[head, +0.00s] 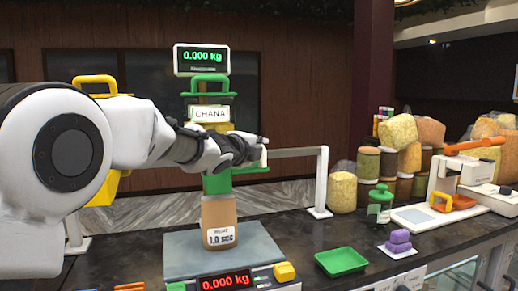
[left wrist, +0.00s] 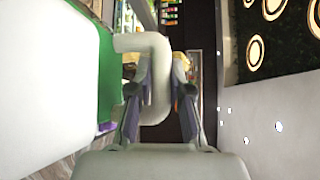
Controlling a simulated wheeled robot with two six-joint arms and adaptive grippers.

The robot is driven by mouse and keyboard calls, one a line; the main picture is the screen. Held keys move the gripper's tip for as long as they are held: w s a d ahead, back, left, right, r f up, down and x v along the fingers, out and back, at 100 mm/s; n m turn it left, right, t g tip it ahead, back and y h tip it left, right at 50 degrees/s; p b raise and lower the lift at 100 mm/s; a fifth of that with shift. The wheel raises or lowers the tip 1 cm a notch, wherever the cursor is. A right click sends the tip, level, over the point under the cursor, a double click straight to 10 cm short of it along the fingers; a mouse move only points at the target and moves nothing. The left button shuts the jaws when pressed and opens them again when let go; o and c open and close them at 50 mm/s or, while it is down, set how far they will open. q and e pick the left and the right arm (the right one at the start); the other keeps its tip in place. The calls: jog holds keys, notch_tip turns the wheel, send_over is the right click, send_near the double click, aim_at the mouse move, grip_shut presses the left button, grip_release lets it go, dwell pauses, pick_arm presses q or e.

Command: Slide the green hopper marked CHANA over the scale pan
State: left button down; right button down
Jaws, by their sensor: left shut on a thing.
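The green hopper marked CHANA (head: 210,114) hangs on the white rail (head: 295,152), its lower green part directly above a brown bag (head: 218,212) in the head view. The bag stands upright on the grey scale pan (head: 185,262). My left gripper (head: 262,152) reaches across the hopper's front, hiding its middle. In the left wrist view, its fingers (left wrist: 154,100) are shut on a curved white handle (left wrist: 155,45) beside the hopper's green side (left wrist: 107,75). The scale's red display (head: 224,281) reads 0.000 kg. My right gripper is not in view.
A yellow hopper (head: 95,82) is at the left, partly behind my arm. A green tray (head: 341,262), purple blocks (head: 398,241), a green-lidded jar (head: 380,203) and a white-and-orange device (head: 452,190) stand to the right. Filled sacks and jars line the back right.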

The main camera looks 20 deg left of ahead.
pick_arm(q)
jog(key=shift+f, duration=0.15)
jog(key=c, duration=1.1)
grip_release()
jog(key=shift+v, duration=3.7)
